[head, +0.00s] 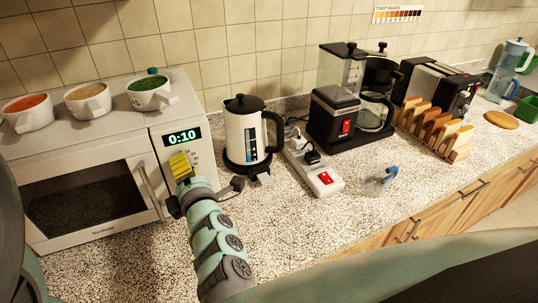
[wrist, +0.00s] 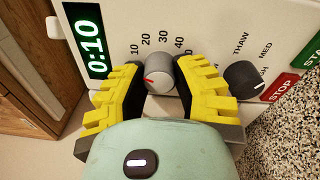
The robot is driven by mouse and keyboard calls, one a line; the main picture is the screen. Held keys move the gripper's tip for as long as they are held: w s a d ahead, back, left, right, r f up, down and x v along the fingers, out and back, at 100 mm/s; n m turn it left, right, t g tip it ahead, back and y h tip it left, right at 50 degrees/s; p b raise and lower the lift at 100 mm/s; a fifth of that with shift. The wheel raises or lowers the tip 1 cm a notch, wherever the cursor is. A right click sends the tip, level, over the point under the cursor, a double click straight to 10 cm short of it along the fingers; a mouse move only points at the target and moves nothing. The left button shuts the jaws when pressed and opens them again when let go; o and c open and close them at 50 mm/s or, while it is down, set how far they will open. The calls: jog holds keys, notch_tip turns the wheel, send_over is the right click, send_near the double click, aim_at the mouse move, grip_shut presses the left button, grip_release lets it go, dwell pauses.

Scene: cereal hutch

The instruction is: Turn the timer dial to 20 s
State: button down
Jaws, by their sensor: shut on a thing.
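The timer dial (wrist: 159,75) is a grey knob with a red pointer mark on the microwave's front panel. In the wrist view the mark lies on the dial's left side. Numbers 10, 20, 30 and 40 are printed around it; others are hidden by the fingers. The green display (wrist: 88,42) reads 0:10, and it also shows in the head view (head: 182,138). My gripper (wrist: 158,72) has its yellow fingers shut on the dial, one on each side. In the head view my gripper (head: 181,165) covers the dial at the microwave (head: 75,150).
The power knob (wrist: 243,80) sits close to the right finger, with a red STOP button (wrist: 281,87) beyond it. A white kettle (head: 246,135) and a power strip (head: 322,178) stand right of my gripper. Three bowls (head: 88,104) rest on the microwave.

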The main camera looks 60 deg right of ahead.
jog(key=m, duration=0.4)
jog(key=shift+m+h+p, duration=0.3)
jog(key=shift+m+p, duration=0.05)
jog(key=shift+m, duration=0.05)
jog(key=shift+m+p, duration=0.35)
jog(key=shift+m, duration=1.25)
jog(key=c, duration=0.6)
grip_release()
jog(key=shift+c, duration=0.2)
jog(key=v, duration=1.2)
jog(key=shift+f, duration=0.15)
